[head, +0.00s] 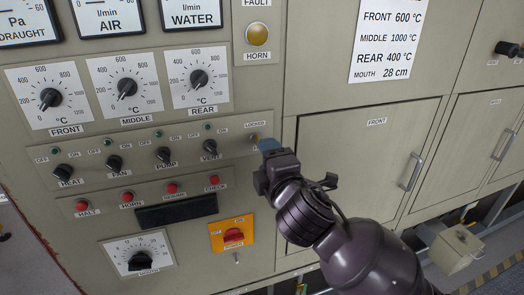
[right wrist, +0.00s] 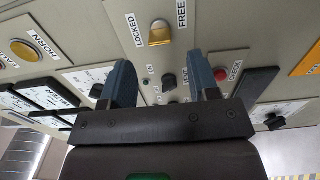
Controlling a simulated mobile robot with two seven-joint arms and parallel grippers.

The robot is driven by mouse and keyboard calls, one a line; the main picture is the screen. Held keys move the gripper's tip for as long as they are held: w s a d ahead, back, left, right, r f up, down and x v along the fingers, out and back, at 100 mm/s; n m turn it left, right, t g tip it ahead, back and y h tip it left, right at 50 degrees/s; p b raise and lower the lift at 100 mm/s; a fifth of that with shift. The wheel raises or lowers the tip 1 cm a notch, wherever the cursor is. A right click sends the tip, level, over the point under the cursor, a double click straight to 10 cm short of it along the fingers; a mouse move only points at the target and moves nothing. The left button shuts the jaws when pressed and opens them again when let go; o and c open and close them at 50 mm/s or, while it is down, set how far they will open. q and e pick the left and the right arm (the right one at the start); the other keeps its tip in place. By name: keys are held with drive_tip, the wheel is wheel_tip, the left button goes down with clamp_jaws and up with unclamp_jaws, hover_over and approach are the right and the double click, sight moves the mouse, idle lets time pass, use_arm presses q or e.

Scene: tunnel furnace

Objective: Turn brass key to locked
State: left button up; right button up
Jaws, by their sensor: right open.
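The brass key (right wrist: 160,34) sits in the panel in the right wrist view, between the LOCKED label (right wrist: 137,30) and the FREE label (right wrist: 182,14). I cannot tell which label it points to. My right gripper (right wrist: 163,80) is open, its two blue fingers apart with nothing between them. The key lies just beyond the fingertips, apart from them. In the head view my right gripper (head: 268,146) is at the right end of the switch row, just below the LOCKED label (head: 256,124), and mostly hides the key. My left gripper is not in view.
The VENT knob (head: 210,150) is left of my right gripper. Red push buttons (head: 171,188) and an orange plate with a red switch (head: 233,236) are lower down. The FRONT door (head: 360,160) with its handle (head: 413,171) is to the right.

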drive_tip(key=v, duration=0.5)
drive_tip(key=shift+w, duration=0.1)
